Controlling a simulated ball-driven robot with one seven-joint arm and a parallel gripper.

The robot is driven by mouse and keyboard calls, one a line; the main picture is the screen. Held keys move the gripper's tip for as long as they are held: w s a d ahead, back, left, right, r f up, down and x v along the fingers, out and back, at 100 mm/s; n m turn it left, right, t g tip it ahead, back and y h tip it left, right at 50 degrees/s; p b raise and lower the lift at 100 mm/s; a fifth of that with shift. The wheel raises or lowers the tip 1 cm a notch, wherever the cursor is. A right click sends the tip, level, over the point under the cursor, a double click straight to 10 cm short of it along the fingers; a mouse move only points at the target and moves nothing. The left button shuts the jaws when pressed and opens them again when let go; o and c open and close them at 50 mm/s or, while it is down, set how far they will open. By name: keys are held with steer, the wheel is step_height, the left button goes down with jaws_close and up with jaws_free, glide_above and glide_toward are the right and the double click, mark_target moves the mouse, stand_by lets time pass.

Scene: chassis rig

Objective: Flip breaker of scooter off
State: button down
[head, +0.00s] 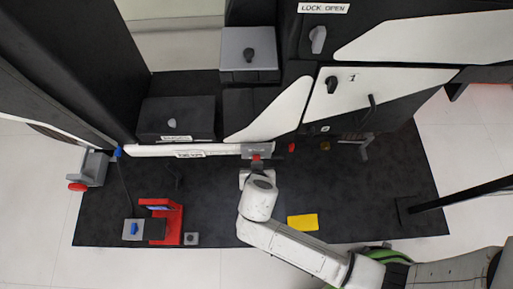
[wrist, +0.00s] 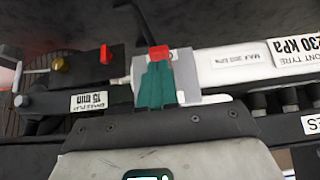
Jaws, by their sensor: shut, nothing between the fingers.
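A grey box with a small red lever, which looks like the breaker, sits on the white rail; the grey box (head: 258,149) is near the middle of the head view. In the wrist view the grey box (wrist: 187,72) is partly hidden behind my fingers, and the red lever (wrist: 159,52) stands just beyond their tips. My gripper (wrist: 156,68) has teal fingers, closed together with nothing between them. The fingertips overlap the lower part of the red lever in the picture; I cannot tell whether they touch it. In the head view my gripper (head: 257,168) is right below the box.
A black block with a red knob (wrist: 118,53) and a yellow knob (wrist: 62,64) is left of the fingers. White labelled rail (wrist: 235,62) runs right. A red stand (head: 174,222) and yellow card (head: 302,222) lie on the dark mat (head: 400,215). Cabinets with knobs (head: 318,38) rise behind.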

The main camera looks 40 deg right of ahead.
steer(key=shift+w+r, duration=0.15)
steer(key=shift+r, duration=0.15)
steer(key=shift+r+p, duration=0.7)
steer(key=shift+p, duration=0.1)
